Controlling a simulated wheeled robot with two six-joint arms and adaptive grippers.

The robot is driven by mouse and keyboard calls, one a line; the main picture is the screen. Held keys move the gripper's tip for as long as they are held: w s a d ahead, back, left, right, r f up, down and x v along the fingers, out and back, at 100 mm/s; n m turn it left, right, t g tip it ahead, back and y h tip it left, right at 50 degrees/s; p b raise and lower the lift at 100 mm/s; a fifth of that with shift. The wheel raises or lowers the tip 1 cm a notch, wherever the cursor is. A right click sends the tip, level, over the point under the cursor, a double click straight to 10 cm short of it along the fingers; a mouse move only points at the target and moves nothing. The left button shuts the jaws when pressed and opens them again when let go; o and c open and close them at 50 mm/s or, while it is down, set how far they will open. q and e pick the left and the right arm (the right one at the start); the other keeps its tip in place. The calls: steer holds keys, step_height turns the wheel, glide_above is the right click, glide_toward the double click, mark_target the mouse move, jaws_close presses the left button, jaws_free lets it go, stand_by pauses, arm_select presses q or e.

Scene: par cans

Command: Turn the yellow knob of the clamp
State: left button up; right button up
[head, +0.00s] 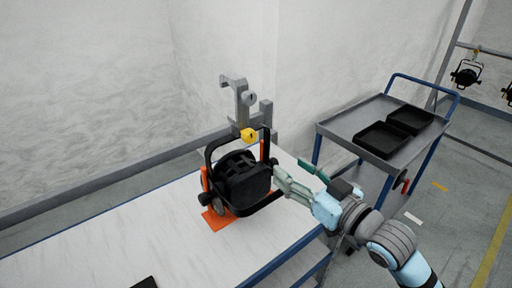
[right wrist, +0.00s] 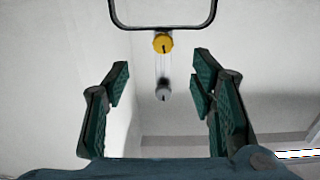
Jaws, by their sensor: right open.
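The yellow knob (head: 249,135) sits at the bottom of the grey hook-shaped clamp (head: 241,103), just above the yoke (head: 212,143) of the black par can (head: 243,180). A grey knob (head: 250,98) sits higher on the clamp. In the right wrist view the yellow knob (right wrist: 163,43) is ahead, near the top centre, below the yoke bar (right wrist: 165,29), with the grey knob (right wrist: 163,91) under it. My right gripper (head: 287,170) is open and empty, to the right of the par can and lower than the yellow knob. My left gripper is not in view.
The par can rests in an orange stand (head: 216,219) on a white table (head: 110,236). A grey cart (head: 345,126) with black trays (head: 382,139) stands at the right. More lamps (head: 466,74) hang on a rack at far right. The table's left part is mostly clear.

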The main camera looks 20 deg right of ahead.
mark_target(252, 138)
steer(key=x, duration=0.4)
steer(key=r+x, duration=0.1)
steer(key=x, duration=0.9)
steer(key=shift+w+a+r, duration=0.15)
steer(key=shift+a+r, duration=0.15)
steer(key=shift+c, duration=0.2)
steer(key=c, duration=1.1)
steer(key=shift+n, duration=0.3)
